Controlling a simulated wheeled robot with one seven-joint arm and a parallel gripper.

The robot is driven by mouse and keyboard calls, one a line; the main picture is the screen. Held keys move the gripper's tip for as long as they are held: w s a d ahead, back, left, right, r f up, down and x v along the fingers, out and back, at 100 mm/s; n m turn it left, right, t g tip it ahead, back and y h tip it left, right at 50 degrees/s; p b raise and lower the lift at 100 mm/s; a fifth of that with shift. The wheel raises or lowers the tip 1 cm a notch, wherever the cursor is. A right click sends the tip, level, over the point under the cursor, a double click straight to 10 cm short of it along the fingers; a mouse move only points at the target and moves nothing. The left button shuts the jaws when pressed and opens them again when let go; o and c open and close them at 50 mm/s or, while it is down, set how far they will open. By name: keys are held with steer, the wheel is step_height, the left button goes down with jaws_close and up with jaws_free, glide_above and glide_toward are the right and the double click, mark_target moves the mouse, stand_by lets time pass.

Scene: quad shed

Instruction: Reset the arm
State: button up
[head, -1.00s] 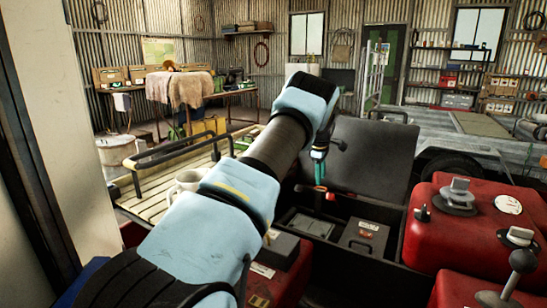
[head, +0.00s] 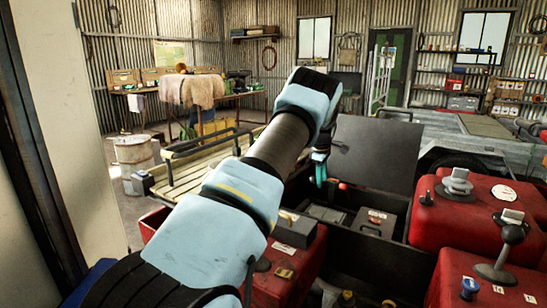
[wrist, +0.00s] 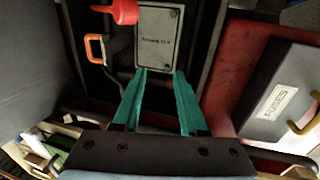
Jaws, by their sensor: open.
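My arm reaches forward across the middle of the head view. My gripper (head: 320,180) hangs from its far end, teal fingers pointing down over an open dark box. In the wrist view my gripper (wrist: 160,73) has its two teal fingers apart with nothing held between them. A grey labelled case (wrist: 158,25) lies beyond the fingertips, inside the dark box. I cannot tell whether the fingertips touch it.
A red tank (head: 480,210) with knobs stands at the right. A grey box marked FUSES (wrist: 275,100) sits beside the dark box. An orange handle (wrist: 97,48) and a red object (wrist: 125,12) lie near the fingers. A slatted rack (head: 190,175) is left of my arm.

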steer(key=s+a+r+m, duration=0.2)
steer(key=s+a+r, duration=0.2)
steer(key=s+a, duration=0.35)
steer(key=s+a+r+m, duration=0.3)
steer(key=s+a, duration=0.3)
steer(key=a, duration=0.3)
steer(key=s+a+m, duration=0.4)
steer(key=s, duration=0.9)
steer(key=s+a+m+y, duration=0.1)
steer(key=s+a+m, duration=0.2)
steer(key=s, duration=1)
steer(key=shift+s+a+r+m, duration=0.35)
steer(key=shift+a+r+m, duration=0.05)
steer(key=shift+a, duration=0.15)
